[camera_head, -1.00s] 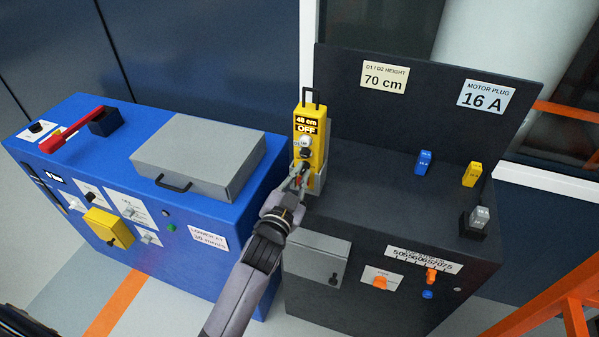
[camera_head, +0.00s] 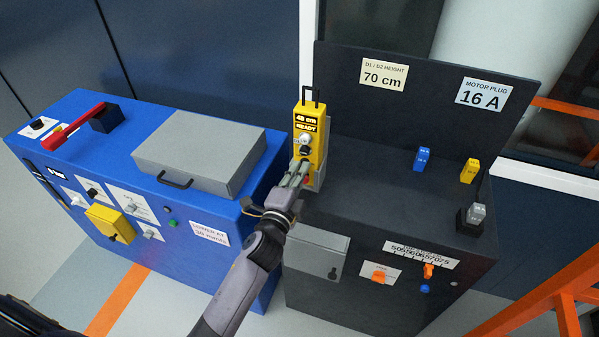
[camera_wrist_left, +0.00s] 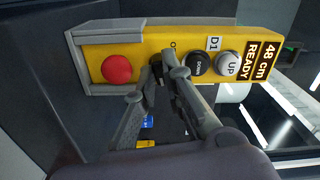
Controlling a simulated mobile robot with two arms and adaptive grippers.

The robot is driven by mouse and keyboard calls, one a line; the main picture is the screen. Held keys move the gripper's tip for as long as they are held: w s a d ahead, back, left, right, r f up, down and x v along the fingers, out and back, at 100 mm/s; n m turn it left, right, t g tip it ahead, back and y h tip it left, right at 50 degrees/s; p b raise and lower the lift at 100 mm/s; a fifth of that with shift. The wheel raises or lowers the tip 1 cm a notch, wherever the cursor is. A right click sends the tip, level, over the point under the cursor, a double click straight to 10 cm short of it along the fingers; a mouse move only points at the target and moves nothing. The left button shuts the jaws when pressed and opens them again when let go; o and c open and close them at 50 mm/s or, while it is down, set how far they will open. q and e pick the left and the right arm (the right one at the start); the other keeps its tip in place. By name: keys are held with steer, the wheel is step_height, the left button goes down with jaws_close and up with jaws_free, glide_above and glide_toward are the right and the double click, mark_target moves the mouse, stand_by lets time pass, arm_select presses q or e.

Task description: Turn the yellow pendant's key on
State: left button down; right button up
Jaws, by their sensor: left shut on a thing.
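The yellow pendant (camera_head: 317,143) stands upright in its grey holder on the dark cabinet. Its display (camera_head: 306,122) reads 48 cm and READY. In the left wrist view the pendant (camera_wrist_left: 135,50) lies sideways, with a red button (camera_wrist_left: 117,69), a black DOWN button (camera_wrist_left: 200,64) and a white UP button (camera_wrist_left: 228,65). My left gripper (camera_wrist_left: 163,72) is at the pendant's face between the red button and DOWN, shut on the small dark key (camera_wrist_left: 155,70), which its fingers mostly hide. In the head view my left gripper (camera_head: 302,166) covers the pendant's lower part. My right gripper is not in view.
The blue cabinet (camera_head: 215,212) with a grey lidded box (camera_head: 200,150) and red lever (camera_head: 72,129) stands at left. Blue (camera_head: 423,158), yellow (camera_head: 469,170) and grey (camera_head: 477,212) plugs stand on the dark cabinet's top. An orange frame (camera_head: 545,300) is at lower right.

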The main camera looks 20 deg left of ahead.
arm_select(q)
steer(key=shift+m, duration=1.1)
steer(key=c, duration=1.7)
jaws_free()
